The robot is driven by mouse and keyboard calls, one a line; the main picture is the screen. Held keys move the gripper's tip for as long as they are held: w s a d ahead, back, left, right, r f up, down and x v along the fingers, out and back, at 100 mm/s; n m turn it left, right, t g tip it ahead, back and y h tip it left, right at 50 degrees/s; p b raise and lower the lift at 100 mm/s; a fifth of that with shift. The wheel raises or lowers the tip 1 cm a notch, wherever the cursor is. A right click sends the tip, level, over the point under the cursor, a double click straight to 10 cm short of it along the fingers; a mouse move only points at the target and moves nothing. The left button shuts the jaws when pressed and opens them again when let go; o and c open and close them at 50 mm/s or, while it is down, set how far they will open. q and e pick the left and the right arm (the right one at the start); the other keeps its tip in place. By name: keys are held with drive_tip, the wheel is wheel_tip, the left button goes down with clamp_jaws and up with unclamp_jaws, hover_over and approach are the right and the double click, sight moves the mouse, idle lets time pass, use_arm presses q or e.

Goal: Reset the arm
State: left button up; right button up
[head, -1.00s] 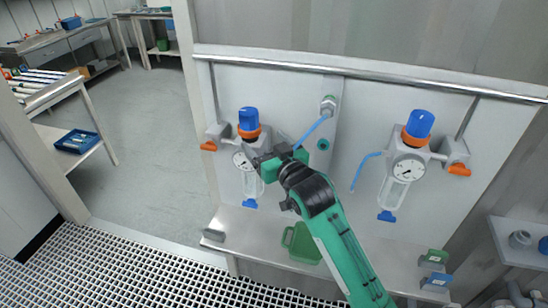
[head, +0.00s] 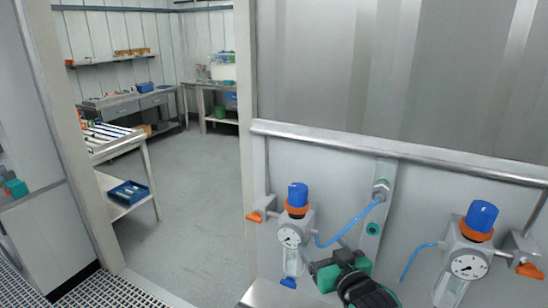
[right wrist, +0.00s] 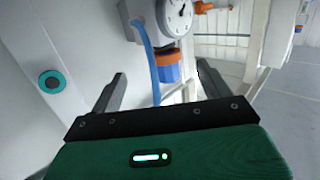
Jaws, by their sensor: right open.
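My right gripper (head: 312,268) is open and empty in the head view, low in the picture, just right of the left filter vessel's clear bowl (head: 292,262). That vessel has a blue cap (head: 298,195), an orange ring and a round gauge (head: 290,236). In the right wrist view, the two dark fingers (right wrist: 160,90) stand apart. Beyond them show the gauge (right wrist: 179,16), a blue hose (right wrist: 149,55) and the blue cap (right wrist: 170,66). The hose crosses the gap in the picture, but nothing is gripped. My left gripper is not in view.
A second vessel (head: 470,255) with gauge and blue cap hangs at the right. A metal rail (head: 400,158) runs above both. A teal-ringed port (head: 373,229) is on the panel. Open floor (head: 205,200) lies left, with a blue tray (head: 128,192) on a shelf.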

drive_tip(key=s+d+f+g+h, duration=0.35)
drive_tip(key=s+f+g, duration=0.25)
drive_tip(key=s+f, duration=0.85)
drive_tip(key=s+d+f+g, duration=0.25)
drive_tip(key=s+f, duration=0.25)
drive_tip(key=s, duration=0.3)
drive_tip(key=s+d+f+g, duration=0.2)
drive_tip(key=s+f+g, duration=0.25)
drive_tip(key=s, duration=0.35)
wheel_tip(320, 180, down, 32)
drive_tip(key=s+g, duration=0.1)
drive_tip(key=s+d+f+g, duration=0.1)
drive_tip(key=s+d+f, duration=0.2)
drive_tip(key=s+f, duration=1.6)
drive_tip(key=shift+s+d+f+h, duration=0.2)
drive_tip(key=shift+f+h, duration=0.05)
drive_tip(key=shift+h, duration=0.1)
